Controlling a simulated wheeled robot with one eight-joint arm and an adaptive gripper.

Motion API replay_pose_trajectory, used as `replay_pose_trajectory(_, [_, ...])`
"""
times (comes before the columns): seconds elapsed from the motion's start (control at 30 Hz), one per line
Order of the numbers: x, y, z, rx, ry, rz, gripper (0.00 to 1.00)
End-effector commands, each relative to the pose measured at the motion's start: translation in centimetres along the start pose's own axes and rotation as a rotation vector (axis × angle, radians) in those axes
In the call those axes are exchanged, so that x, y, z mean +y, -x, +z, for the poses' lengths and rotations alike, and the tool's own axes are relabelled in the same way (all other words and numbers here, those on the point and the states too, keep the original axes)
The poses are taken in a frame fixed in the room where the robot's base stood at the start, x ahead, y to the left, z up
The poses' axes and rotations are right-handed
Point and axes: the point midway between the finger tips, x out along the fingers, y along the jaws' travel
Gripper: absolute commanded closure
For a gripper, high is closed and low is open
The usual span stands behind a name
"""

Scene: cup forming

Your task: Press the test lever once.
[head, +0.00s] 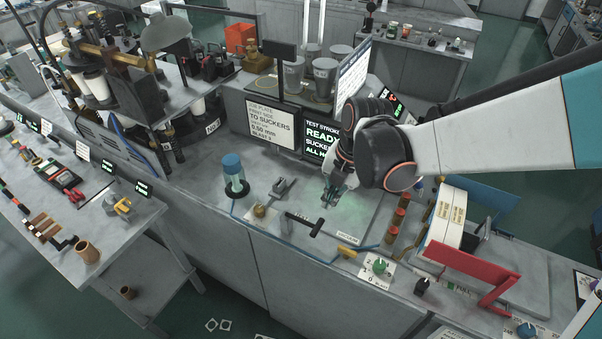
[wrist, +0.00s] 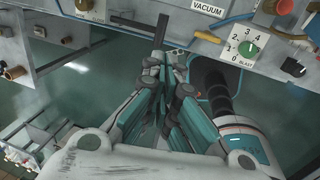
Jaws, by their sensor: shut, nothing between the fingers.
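The test lever appears to be the black T-shaped handle (head: 316,228) on a dark rod at the front of the grey bench. No label on it is readable. In the wrist view its black bar (wrist: 160,32) shows just beyond my fingertips. My gripper (head: 330,196) is shut and empty, pointing down above the bench, a little behind and right of the handle in the head view. It also shows in the wrist view (wrist: 161,62). I see no clear contact with the lever. A screen (head: 322,138) behind reads "TEST STROKE READY".
A green dial (head: 379,266) and a black knob (head: 422,285) sit right of the lever. Red-brown cylinders (head: 397,218) and a red bar frame (head: 475,268) are at right. Blue tubing runs along the front edge.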

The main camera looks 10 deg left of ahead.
Motion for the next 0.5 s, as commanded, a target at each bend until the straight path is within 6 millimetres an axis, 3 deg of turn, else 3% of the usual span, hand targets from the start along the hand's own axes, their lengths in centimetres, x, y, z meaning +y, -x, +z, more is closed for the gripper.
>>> replay_pose_trajectory(0.17, [0.1, -1.0, -0.3, 0.001, 0.005, 0.001, 1.0])
replay_pose_trajectory(0.5, [0.0, -6.7, -0.2, 0.001, 0.003, 0.001, 1.0])
